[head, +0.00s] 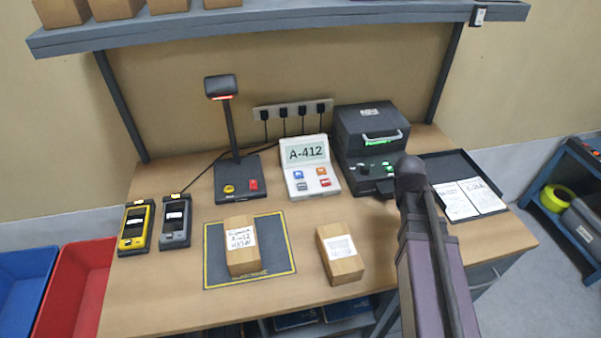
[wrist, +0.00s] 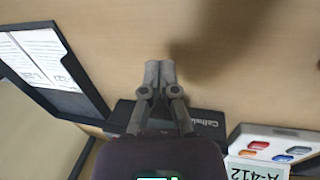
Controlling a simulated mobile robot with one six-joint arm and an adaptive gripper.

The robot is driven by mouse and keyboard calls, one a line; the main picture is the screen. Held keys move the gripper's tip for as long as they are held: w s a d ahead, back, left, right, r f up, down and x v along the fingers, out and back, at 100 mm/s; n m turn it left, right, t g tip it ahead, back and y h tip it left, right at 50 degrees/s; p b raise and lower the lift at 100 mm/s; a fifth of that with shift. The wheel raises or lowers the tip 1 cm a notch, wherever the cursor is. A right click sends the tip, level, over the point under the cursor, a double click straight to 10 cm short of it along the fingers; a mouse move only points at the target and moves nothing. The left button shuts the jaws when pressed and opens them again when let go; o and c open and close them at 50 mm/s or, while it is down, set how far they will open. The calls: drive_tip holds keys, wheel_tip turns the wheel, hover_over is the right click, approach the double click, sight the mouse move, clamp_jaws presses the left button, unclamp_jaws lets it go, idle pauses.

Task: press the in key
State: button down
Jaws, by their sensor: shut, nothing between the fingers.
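The keypad (head: 312,187) is a pale desk unit with an A-412 display. It has a blue key (head: 296,174), an orange key (head: 321,171), a grey key (head: 302,186) and a red key (head: 325,183). Their lettering is too small to read, so I cannot tell which is the in key. In the wrist view the keypad (wrist: 240,142) is at the lower right corner, partly cut off. My gripper (wrist: 159,68) is shut and empty, its fingertips together over the bench, apart from the keypad. In the head view my arm is to the right of the keypad.
A black printer (head: 370,125) stands between the keypad and my arm. A scanner stand (head: 232,135) is left of the keypad. Two cartons (head: 241,252) (head: 340,254) lie in front. A black tray (head: 447,167) with papers is at right. A shelf (head: 270,22) hangs above.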

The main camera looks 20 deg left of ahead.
drive_tip(key=w+a+r+n+t, duration=0.1)
drive_tip(key=w+a+n, duration=0.1)
drive_tip(key=a, duration=0.4)
drive_tip(key=w+a+r+n+t+h+p, duration=0.1)
drive_tip(key=w+a+n, duration=0.2)
drive_tip(key=a, duration=0.3)
drive_tip(key=w+a+r+n+t, duration=0.1)
drive_tip(key=w+a+r+n, duration=0.1)
drive_tip(key=a, duration=0.4)
drive_tip(key=shift+w+n+h, duration=0.3)
drive_tip(key=shift+w+n, duration=0.25)
drive_tip(key=shift+n, duration=0.45)
wheel_tip(320, 180, up, 4)
drive_tip(key=n+t+p, duration=0.2)
drive_tip(key=n+t, duration=0.2)
drive_tip(key=n, duration=0.4)
hover_over(301, 171)
drive_tip(key=s, duration=0.2)
drive_tip(key=shift+w+a, duration=0.1)
drive_tip(key=shift+a, duration=0.3)
drive_tip(key=shift+f+b, duration=0.2)
drive_tip(key=shift+b, duration=0.2)
wheel_tip(301, 171, down, 8)
drive_tip(key=b, duration=0.8)
drive_tip(key=shift+f, duration=0.2)
drive_tip(key=shift+f+b, duration=0.8)
drive_tip(key=shift+b, duration=0.25)
drive_tip(key=shift+r, duration=0.15)
drive_tip(key=shift+r+p, duration=0.65)
drive_tip(key=shift+p, duration=0.2)
